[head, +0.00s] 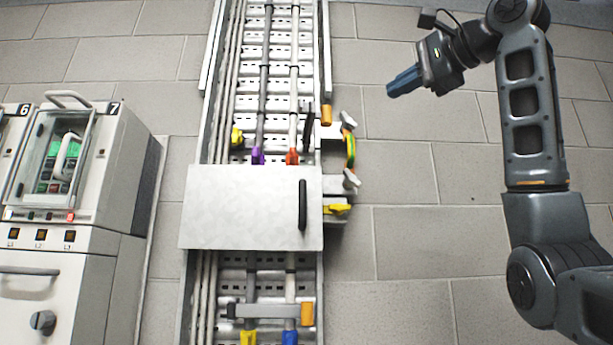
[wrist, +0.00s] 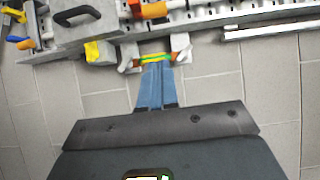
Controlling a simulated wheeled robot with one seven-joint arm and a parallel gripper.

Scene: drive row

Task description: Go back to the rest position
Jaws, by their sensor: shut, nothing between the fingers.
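My gripper (head: 391,91) is at the upper right in the head view, over the tiled floor, to the right of the cable tray and apart from it. Its blue fingers are together with nothing between them. In the wrist view the closed blue fingers (wrist: 158,66) point up the picture. There their tips overlap the green-and-yellow strap (wrist: 152,57) in the picture; the head view shows the strap (head: 350,150) well apart from the gripper. My arm is bent on the right side of the head view.
A metal cable tray (head: 325,60) runs down the middle, with a pale cover plate (head: 250,205) with a black handle across it. A grey cabinet (head: 125,170) marked 7 stands at the left. Tiled floor between the tray and my arm is free.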

